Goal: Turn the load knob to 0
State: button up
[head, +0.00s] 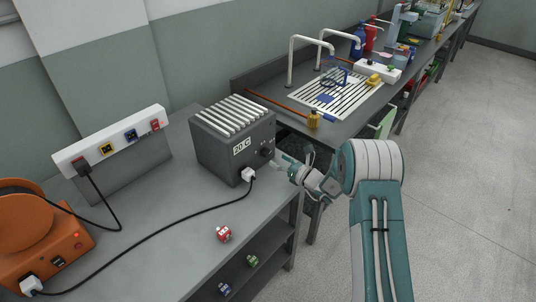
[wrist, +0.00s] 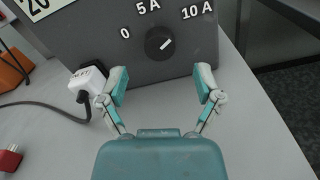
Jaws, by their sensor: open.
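The load knob (wrist: 158,44) is a round black dial on the front of a dark grey box (head: 213,150), which is marked "20 C". In the wrist view its white pointer line slants up and right, between the labels 5 A and 10 A. The 0 label (wrist: 125,33) is to its left. In the head view the knob (head: 267,152) is on the box face turned toward my arm. My gripper (wrist: 161,78) is open and empty, its fingers spread below and either side of the knob, not touching it. The gripper (head: 283,164) also shows beside the box in the head view.
A white plug (wrist: 89,78) with a black cable sits in the box face, close to my left finger. A red plug-like piece (head: 223,234) lies on the grey bench. An orange unit (head: 40,235) and a socket strip (head: 112,140) stand left. Open floor lies right.

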aim_at(269, 154)
jog(key=x, duration=0.5)
jog(key=shift+c, duration=0.3)
jog(key=c, duration=1.1)
